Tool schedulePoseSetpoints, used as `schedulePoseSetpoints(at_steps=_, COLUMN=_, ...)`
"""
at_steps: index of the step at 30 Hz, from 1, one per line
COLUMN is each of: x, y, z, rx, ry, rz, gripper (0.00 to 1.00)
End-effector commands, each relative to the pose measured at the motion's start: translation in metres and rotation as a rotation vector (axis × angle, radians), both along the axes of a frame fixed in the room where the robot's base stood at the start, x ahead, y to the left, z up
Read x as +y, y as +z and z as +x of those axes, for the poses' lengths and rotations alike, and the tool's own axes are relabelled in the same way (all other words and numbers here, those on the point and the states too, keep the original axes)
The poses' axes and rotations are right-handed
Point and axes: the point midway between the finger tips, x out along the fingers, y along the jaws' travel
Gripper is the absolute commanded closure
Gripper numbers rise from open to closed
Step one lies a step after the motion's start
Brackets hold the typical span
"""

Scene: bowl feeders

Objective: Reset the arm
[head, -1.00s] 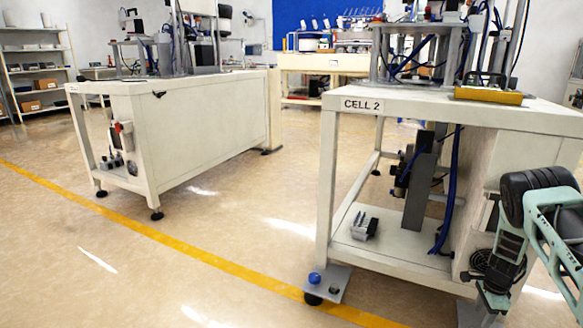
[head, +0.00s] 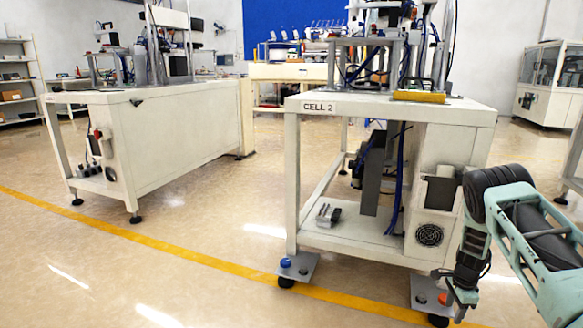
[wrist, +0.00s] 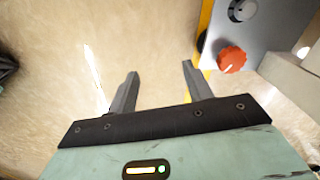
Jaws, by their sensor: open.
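My gripper (wrist: 158,85) is open and empty in the wrist view, its two grey fingers apart over the bare floor. An orange-red knob (wrist: 232,60) on a grey foot plate (wrist: 225,35) lies to the right of the fingers, apart from them. In the head view my arm hangs folded at the lower right, in front of the right leg of the Cell 2 table (head: 395,105). The fingertips are not clear in that view.
The Cell 2 table carries machinery and a yellow block (head: 420,97). A second white bench (head: 180,135) stands to the left. A yellow floor line (head: 150,240) crosses the open floor in front. A glass-sided cabinet (head: 548,75) stands at the far right.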

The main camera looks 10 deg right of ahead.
Motion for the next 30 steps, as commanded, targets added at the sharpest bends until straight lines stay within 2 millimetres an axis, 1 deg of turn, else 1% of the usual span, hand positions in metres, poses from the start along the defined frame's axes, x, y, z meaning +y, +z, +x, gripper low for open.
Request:
schedulePoseSetpoints(at_steps=1, x=0.007, y=0.007, z=0.005, rx=-0.005, ry=0.017, rz=0.004, gripper=0.50)
schedulePoseSetpoints(at_steps=5, x=0.021, y=0.020, z=0.011, rx=-0.011, ry=0.055, rz=0.015, gripper=0.50)
schedulePoseSetpoints(at_steps=11, x=0.054, y=0.048, z=0.025, rx=-0.025, ry=0.147, rz=0.041, gripper=0.50)
schedulePoseSetpoints(at_steps=14, x=0.079, y=0.068, z=0.032, rx=-0.035, ry=0.213, rz=0.058, gripper=0.50)
schedulePoseSetpoints(at_steps=17, x=0.108, y=0.092, z=0.039, rx=-0.047, ry=0.294, rz=0.077, gripper=0.50)
schedulePoseSetpoints(at_steps=20, x=0.146, y=0.122, z=0.044, rx=-0.061, ry=0.402, rz=0.101, gripper=0.50)
schedulePoseSetpoints(at_steps=23, x=0.198, y=0.162, z=0.044, rx=-0.082, ry=0.551, rz=0.129, gripper=0.50)
schedulePoseSetpoints(at_steps=24, x=0.222, y=0.180, z=0.042, rx=-0.089, ry=0.620, rz=0.142, gripper=0.50)
schedulePoseSetpoints(at_steps=26, x=0.257, y=0.206, z=0.035, rx=-0.101, ry=0.733, rz=0.158, gripper=0.50)
schedulePoseSetpoints(at_steps=27, x=0.280, y=0.223, z=0.028, rx=-0.108, ry=0.808, rz=0.169, gripper=0.50)
schedulePoseSetpoints(at_steps=29, x=0.314, y=0.249, z=0.015, rx=-0.118, ry=0.927, rz=0.181, gripper=0.50)
schedulePoseSetpoints(at_steps=30, x=0.336, y=0.265, z=0.004, rx=-0.123, ry=1.008, rz=0.188, gripper=0.50)
